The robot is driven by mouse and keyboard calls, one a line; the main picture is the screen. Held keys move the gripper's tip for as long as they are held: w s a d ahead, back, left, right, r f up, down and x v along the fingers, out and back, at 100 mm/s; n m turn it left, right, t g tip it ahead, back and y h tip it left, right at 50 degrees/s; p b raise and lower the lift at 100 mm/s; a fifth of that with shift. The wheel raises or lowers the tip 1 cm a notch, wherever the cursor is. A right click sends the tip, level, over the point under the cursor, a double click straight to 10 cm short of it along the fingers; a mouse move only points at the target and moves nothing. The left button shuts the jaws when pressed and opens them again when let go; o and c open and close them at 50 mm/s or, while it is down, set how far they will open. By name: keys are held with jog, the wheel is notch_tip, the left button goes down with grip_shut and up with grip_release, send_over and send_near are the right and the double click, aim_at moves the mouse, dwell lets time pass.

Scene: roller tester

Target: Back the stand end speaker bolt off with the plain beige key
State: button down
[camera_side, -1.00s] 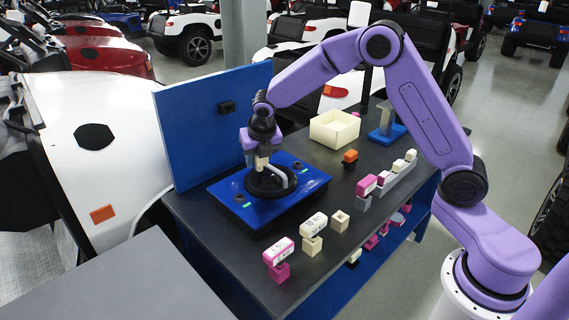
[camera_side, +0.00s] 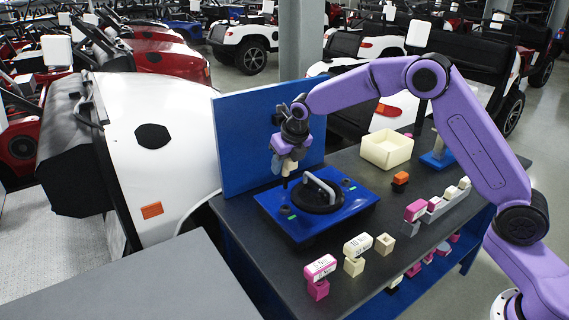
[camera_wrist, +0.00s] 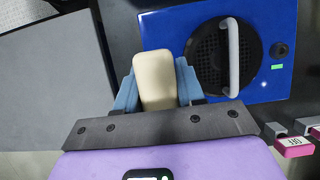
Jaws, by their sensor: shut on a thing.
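My gripper (camera_side: 285,168) is shut on the plain beige key, a beige block (camera_wrist: 154,80) between blue fingers in the wrist view. In the side view the key (camera_side: 291,166) is tilted above the left part of the blue speaker plate (camera_side: 318,225). A short dark piece shows under the gripper; I cannot tell whether it touches the plate. The plate carries a round black speaker (camera_wrist: 208,60) with a grey handle (camera_wrist: 233,60). One dark bolt (camera_wrist: 280,50) with a green mark shows right of the speaker in the wrist view.
A blue upright panel (camera_side: 250,125) stands close behind the plate. A magenta labelled key (camera_side: 320,267) and a beige labelled key (camera_side: 357,246) stand at the front, beside an empty beige holder (camera_side: 384,244). A beige box (camera_side: 387,148) and an orange block (camera_side: 400,178) lie right.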

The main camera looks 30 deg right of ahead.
aim_at(285, 174)
jog(key=shift+f, duration=2.9)
jog(key=shift+f, duration=1.15)
jog(key=shift+n+y, duration=0.5)
jog(key=shift+n, duration=0.8)
jog(key=shift+m, duration=0.3)
jog(key=shift+r, duration=0.2)
jog(key=shift+r, duration=0.4)
jog(key=shift+r, duration=0.95)
